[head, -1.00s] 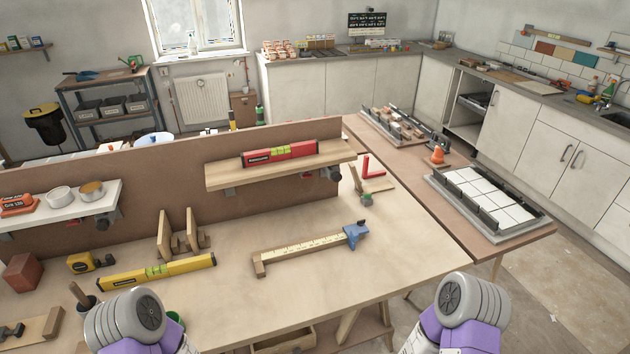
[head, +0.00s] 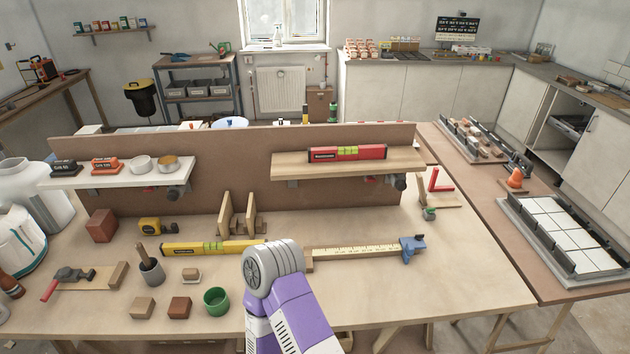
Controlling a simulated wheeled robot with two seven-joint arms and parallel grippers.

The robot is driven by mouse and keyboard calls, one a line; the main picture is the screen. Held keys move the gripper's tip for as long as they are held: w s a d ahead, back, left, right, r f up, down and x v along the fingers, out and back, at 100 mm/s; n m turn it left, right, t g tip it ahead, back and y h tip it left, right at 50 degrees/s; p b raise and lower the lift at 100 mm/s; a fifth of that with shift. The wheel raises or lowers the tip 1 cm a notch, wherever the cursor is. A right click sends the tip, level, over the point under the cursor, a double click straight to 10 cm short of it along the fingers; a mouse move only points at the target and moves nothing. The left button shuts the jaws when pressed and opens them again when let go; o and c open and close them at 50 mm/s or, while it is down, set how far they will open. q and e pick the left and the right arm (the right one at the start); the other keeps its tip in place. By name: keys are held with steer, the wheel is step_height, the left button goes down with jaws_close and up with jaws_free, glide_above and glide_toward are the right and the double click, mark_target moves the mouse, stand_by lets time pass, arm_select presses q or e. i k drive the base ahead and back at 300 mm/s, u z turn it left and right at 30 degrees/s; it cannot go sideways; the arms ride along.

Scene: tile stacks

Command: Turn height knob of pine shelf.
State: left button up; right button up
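The pine shelf (head: 300,164) is a light wood board on the brown upright panel, right of centre in the head view. A red level (head: 346,153) lies on top of it. A small dark knob (head: 401,182) shows under the shelf's right end, beside its bracket. The level's bubble is too small to read. One of my arms, with a grey ribbed joint and purple link, reaches up from the bottom centre, well below the shelf and apart from the knob. No gripper fingers show in this view.
A white shelf (head: 120,173) with sanding blocks and small bowls is on the panel's left. A yellow level (head: 205,247), a wooden caliper (head: 352,251), a green cup (head: 216,301) and a red square (head: 436,181) are on the bench (head: 463,275). The bench's front right is clear.

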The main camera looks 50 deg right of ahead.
mark_target(400, 186)
steer(key=u, duration=0.7)
steer(key=k, duration=0.9)
steer(key=z, duration=1.05)
